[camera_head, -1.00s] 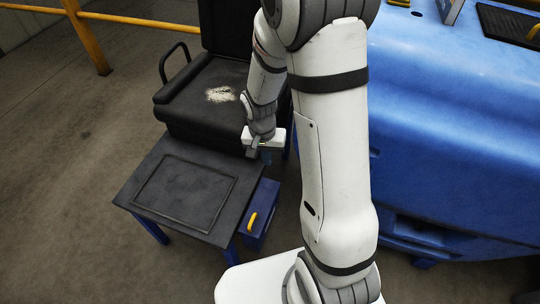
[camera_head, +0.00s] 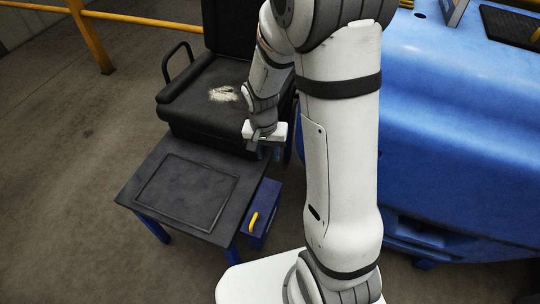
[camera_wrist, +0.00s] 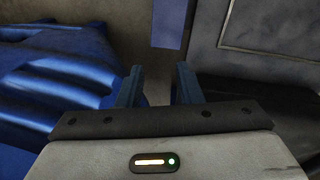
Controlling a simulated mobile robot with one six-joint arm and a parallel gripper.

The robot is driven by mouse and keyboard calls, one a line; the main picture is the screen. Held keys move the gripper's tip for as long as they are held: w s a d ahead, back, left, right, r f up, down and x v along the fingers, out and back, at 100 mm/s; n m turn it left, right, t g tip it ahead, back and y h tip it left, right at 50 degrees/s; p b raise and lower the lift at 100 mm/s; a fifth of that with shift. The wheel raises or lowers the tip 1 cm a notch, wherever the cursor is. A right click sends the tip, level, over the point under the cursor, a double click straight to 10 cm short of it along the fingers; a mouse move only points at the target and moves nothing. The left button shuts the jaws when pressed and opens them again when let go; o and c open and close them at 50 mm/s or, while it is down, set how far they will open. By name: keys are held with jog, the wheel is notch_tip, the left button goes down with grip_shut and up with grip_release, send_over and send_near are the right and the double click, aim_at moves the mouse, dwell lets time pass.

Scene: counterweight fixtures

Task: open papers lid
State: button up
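A blue box (camera_head: 262,212) with a yellow handle (camera_head: 253,222) sits against the right side of a small dark table; I cannot tell if it is the papers lid or holds it. A flat blue surface, probably part of this box, shows at the top of the wrist view (camera_wrist: 170,24). My gripper (camera_head: 270,152) is above the table's far right corner, beside the chair seat and apart from the box. In the wrist view my gripper (camera_wrist: 158,88) has its two fingers spread with nothing between them.
The dark table (camera_head: 150,192) has a rectangular outlined panel (camera_head: 188,190) on its top. A black chair (camera_head: 190,105) stands behind it. A large blue machine (camera_head: 450,130) fills the right side. Open floor (camera_head: 60,220) lies to the left.

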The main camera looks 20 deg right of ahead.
jog(key=r, duration=0.5)
jog(key=shift+w+a+r, duration=0.1)
jog(key=shift+a+r, duration=0.1)
jog(key=shift+a, duration=0.05)
jog(key=shift+c, duration=0.2)
